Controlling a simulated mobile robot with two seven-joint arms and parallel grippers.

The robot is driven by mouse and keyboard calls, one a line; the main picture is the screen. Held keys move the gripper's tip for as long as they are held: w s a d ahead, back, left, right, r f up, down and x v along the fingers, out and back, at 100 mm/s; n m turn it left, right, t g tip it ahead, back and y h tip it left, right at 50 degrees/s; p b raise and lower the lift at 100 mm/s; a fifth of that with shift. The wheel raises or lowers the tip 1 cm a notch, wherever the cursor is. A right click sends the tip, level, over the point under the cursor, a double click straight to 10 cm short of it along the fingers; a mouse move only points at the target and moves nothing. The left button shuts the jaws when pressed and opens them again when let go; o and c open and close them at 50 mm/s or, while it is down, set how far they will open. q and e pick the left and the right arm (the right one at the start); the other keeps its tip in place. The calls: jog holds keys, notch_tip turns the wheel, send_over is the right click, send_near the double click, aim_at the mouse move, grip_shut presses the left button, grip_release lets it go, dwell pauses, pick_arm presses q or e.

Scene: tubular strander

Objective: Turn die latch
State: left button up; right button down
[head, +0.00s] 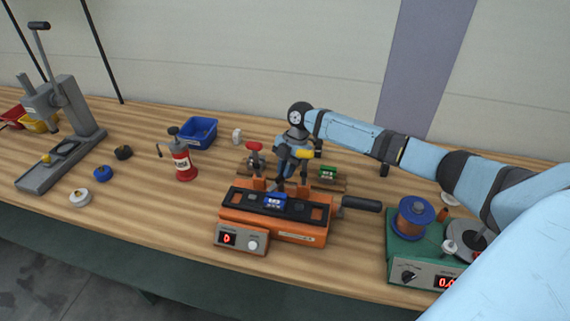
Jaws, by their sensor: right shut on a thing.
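My right gripper (285,186) points down at the back edge of the orange device (285,232), near the middle of its black top. It is shut on a small part there, which I take to be the die latch; the fingers mostly hide it, and I cannot tell how far it is turned. A small blue block (275,200) with a white label sits on the black top just in front of the fingers. A black side handle (362,204) sticks out at the device's right. My left gripper is not in view.
A red-topped clamp (255,154) stands behind the device. A green device with a copper spool (413,218) is at the right.

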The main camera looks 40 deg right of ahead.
jog(key=shift+r, duration=0.1)
jog(key=shift+m, duration=0.3)
jog(key=c, duration=1.2)
grip_release()
jog(key=shift+o, duration=0.2)
jog(key=s+b+v, duration=0.1)
jog(key=v, duration=1.2)
jog(key=shift+w+d+r+b, duration=0.2)
jog(key=shift+w+r+b, duration=0.15)
jog(key=shift+b, duration=0.05)
jog(key=shift+c, duration=0.2)
